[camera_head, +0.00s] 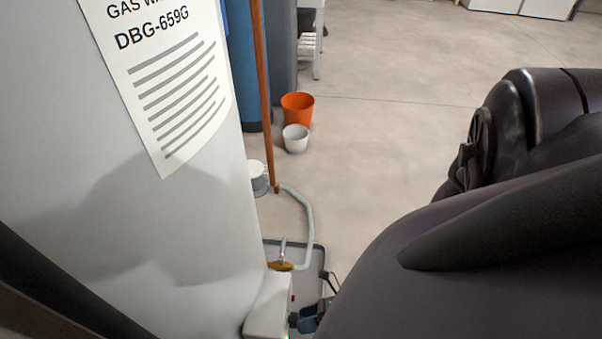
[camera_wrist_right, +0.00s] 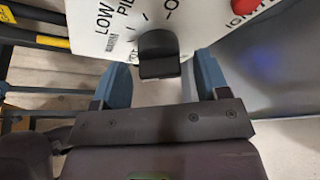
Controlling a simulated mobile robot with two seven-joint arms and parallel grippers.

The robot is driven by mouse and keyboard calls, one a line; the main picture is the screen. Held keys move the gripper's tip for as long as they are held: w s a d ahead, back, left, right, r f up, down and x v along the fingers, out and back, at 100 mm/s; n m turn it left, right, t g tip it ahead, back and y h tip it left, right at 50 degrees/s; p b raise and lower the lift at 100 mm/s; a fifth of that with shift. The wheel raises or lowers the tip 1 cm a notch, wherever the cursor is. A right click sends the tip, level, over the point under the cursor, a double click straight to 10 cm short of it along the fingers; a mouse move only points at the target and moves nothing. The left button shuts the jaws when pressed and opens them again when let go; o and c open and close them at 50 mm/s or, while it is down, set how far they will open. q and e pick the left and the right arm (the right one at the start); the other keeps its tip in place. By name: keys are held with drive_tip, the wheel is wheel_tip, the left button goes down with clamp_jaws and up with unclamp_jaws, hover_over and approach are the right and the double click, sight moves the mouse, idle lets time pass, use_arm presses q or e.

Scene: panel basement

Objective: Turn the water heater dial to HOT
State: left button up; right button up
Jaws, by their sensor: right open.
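The grey-white water heater (camera_head: 190,230) fills the left of the head view. Its white control box (camera_head: 267,308) is low on its side. In the right wrist view, the box's white face (camera_wrist_right: 100,38) carries a black dial (camera_wrist_right: 158,50), with "LOW" and part of "PIL" printed to the dial's left. My right gripper (camera_head: 308,318) is at the control box, mostly hidden by my arm. In the wrist view its blue fingers (camera_wrist_right: 160,66) are open, one on each side of the dial, with gaps between. HOT cannot be read. My left gripper is out of view.
A red button (camera_wrist_right: 243,5) is at the dial's right, by partly cut-off "IGNIT" lettering. A copper pipe (camera_head: 263,90) and a pale hose (camera_head: 309,215) run beside the heater. An orange bucket (camera_head: 298,108) and a white bucket (camera_head: 296,138) stand on otherwise open floor.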

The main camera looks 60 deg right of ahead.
drive_tip(key=shift+w+a+f, duration=0.15)
drive_tip(key=shift+w+a, duration=0.25)
drive_tip(key=shift+w, duration=0.15)
drive_tip(key=shift+c, duration=0.3)
drive_tip(key=c, duration=0.8)
drive_tip(key=shift+c, duration=0.2)
drive_tip(key=shift+n, duration=0.3)
drive_tip(key=shift+n+h, duration=1)
drive_tip(key=shift+n, duration=0.2)
drive_tip(key=shift+n+t+h, duration=0.3)
drive_tip(key=shift+n+h, duration=0.5)
drive_tip(key=shift+n, duration=0.5)
